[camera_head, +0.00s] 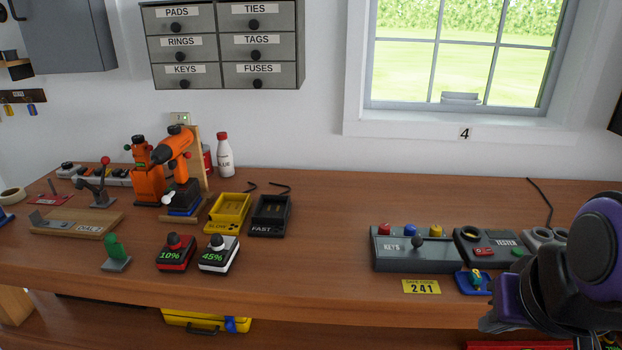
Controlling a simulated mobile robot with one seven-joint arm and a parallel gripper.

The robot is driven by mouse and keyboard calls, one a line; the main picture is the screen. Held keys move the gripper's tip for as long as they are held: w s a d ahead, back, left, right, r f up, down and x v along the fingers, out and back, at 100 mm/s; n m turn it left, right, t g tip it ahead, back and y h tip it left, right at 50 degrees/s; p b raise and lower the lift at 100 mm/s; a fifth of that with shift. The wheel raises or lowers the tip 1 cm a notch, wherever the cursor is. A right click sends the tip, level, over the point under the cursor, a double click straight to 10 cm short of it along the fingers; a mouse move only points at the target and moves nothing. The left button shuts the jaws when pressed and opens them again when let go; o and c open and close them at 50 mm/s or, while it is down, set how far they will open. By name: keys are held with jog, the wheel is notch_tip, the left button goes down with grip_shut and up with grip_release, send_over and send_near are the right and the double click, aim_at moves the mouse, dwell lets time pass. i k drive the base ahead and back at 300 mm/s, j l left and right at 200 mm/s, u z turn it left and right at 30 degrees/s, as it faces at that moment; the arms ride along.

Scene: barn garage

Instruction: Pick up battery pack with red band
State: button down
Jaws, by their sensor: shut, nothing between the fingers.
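The battery pack with the red band (175,253) stands on the workbench, left of centre and near the front edge. It has a dark top with a knob and a green "10%" display. Just right of it stands a similar battery pack with a white band (218,255), showing "45%". My gripper (492,322) is at the lower right, near the bench's front edge and far right of both packs. It is shut and empty, and my purple and black arm hides part of it.
Behind the packs sit a yellow SLOW charger (229,212) and a black FAST charger (270,215). An orange drill (177,150) stands at the back left, a green-topped piece (114,252) left of the packs. A grey KEYS box (408,254) is at right. The bench middle is clear.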

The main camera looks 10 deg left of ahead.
aim_at(176, 255)
jog(key=z, duration=0.8)
jog(key=l, duration=0.15)
jog(key=k+l+u, duration=0.2)
jog(key=u, duration=1.9)
jog(key=i+j, duration=0.2)
jog(key=j, duration=0.2)
jog(key=i+j+u, duration=0.1)
jog(key=j, duration=0.3)
jog(key=i, duration=0.1)
